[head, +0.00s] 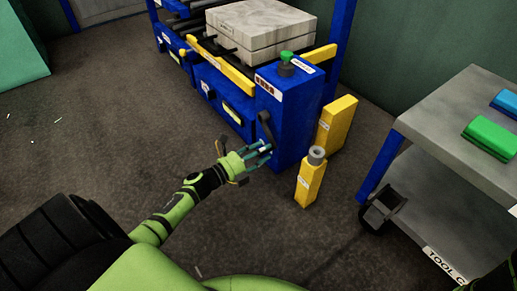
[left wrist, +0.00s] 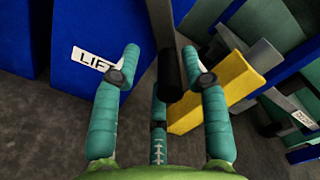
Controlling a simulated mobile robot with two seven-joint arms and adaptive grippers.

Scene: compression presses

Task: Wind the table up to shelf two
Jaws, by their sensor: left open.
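A dark crank (head: 265,127) hangs on the side of the blue console box (head: 288,110). In the left wrist view, its black handle (left wrist: 170,76) stands between the spread fingers of my left gripper (left wrist: 163,72). The fingers are open, with gaps at both sides of the handle. A white label reading "LIFT" (left wrist: 92,60) is on blue metal to the left. In the head view my left gripper (head: 265,150) is at the crank's lower end. A pale grey block (head: 262,30) rests on the blue press frame behind. I cannot tell the table's height against any shelf.
A yellow post with a grey top (head: 311,182) and a yellow panel (head: 337,122) stand right of the console. A grey tool cart (head: 435,190) with green and blue items is at the right. A green button (head: 287,57) tops the console. Floor at left is clear.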

